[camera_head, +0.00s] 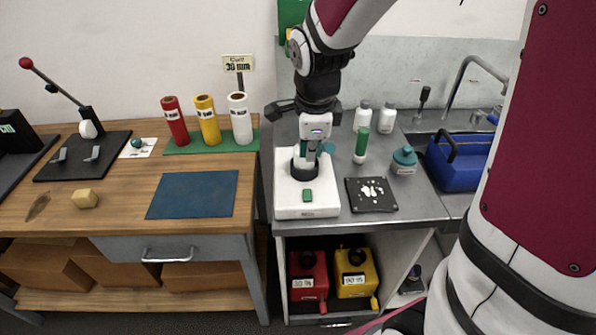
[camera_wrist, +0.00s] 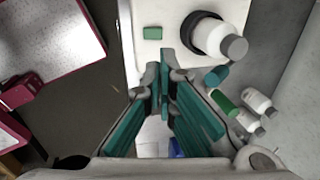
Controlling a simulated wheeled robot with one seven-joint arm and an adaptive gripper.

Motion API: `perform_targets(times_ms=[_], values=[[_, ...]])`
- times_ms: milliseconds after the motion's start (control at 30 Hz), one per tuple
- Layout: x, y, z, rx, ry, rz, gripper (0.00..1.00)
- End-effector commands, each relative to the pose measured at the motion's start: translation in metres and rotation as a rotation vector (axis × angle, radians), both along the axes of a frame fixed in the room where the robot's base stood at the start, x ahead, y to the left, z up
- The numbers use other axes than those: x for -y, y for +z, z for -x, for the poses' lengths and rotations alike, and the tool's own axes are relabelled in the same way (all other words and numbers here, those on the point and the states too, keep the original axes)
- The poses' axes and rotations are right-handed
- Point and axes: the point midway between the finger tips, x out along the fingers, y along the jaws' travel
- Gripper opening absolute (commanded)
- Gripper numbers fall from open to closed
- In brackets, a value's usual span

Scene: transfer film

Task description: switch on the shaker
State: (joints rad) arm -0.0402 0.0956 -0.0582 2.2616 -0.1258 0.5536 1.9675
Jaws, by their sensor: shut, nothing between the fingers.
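The shaker (camera_head: 290,200) is a white box on the grey bench, with a black round holder (camera_head: 305,170) on top. A green switch (camera_head: 307,195) is on its front part; it also shows in the wrist view (camera_wrist: 152,33). A white bottle (camera_wrist: 212,36) with a grey cap stands in the holder in the wrist view; my gripper partly hides it in the head view. My gripper (camera_wrist: 166,68) has teal finger pads and is shut and empty. In the head view my gripper (camera_head: 314,150) is over the back part of the shaker, behind the switch. It appears apart from the switch.
A black plate (camera_head: 371,207) with white marks lies right of the shaker. A green-capped tube (camera_head: 361,146), a teal-lidded jar (camera_head: 404,160) and white bottles (camera_head: 387,118) stand near the gripper. A blue caddy (camera_head: 455,168) is by the sink. The wooden table is at left.

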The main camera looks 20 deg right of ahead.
Motion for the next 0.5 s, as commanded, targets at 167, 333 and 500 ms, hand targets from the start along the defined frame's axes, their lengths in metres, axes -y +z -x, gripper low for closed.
perform_targets(times_ms=[167,333,500], values=[[0.001,-0.011,-0.002,-0.003,-0.001,0.000,0.00],[0.003,-0.038,-0.007,-0.007,-0.002,-0.001,0.00],[0.005,-0.069,-0.015,-0.006,0.000,-0.001,0.00]])
